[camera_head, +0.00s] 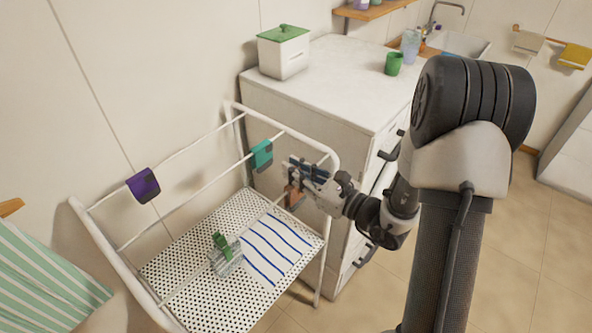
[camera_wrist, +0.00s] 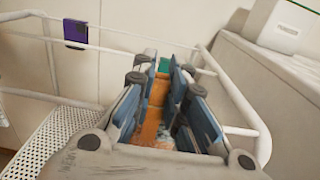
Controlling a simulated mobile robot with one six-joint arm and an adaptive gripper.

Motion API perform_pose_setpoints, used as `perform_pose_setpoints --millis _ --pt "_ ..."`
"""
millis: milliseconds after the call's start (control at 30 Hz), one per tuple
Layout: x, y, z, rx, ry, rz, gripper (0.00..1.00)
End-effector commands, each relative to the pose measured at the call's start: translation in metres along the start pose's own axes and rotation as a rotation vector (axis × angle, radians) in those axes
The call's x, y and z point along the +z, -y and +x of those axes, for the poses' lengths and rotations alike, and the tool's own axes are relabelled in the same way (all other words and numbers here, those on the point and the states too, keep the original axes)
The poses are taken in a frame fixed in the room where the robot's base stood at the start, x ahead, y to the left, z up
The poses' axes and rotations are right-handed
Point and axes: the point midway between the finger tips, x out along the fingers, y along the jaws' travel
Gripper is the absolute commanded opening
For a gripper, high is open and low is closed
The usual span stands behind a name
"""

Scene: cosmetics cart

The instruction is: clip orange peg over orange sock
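The orange sock (camera_head: 293,195) hangs from the near-right part of the white rack rail, just below my gripper. My gripper (camera_head: 300,168) is at the rail above the sock, and its fingers partly hide the sock's top. In the wrist view my gripper (camera_wrist: 164,68) has its blue-backed fingers close on either side of an orange strip (camera_wrist: 153,112). I cannot tell whether this strip is the orange peg, the sock or both. Small gaps show between the fingers, so a firm grip is not clear. No separate orange peg can be made out.
The teal sock (camera_head: 262,155) hangs just left of my gripper; the purple sock (camera_head: 144,185) is farther left. A small clear container (camera_head: 226,258) with a green item and a striped cloth (camera_head: 275,245) rest on the perforated shelf (camera_head: 185,260). The cabinet (camera_head: 345,78) stands behind.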

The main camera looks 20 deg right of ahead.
Motion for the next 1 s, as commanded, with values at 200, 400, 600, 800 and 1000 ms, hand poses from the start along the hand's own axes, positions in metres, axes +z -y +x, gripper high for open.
perform_pose_setpoints --millis 200,400,600,800,1000 --pt "0.0 0.0 0.0 0.0 0.0 0.0 0.29" --pt "0.0 0.0 0.0 0.0 0.0 0.0 0.35" --pt "0.0 0.0 -0.001 0.0 0.0 0.0 0.35" --pt "-0.001 0.002 -0.022 -0.006 -0.002 0.001 0.35" --pt "0.0 0.002 -0.066 -0.008 0.0 0.001 0.35"
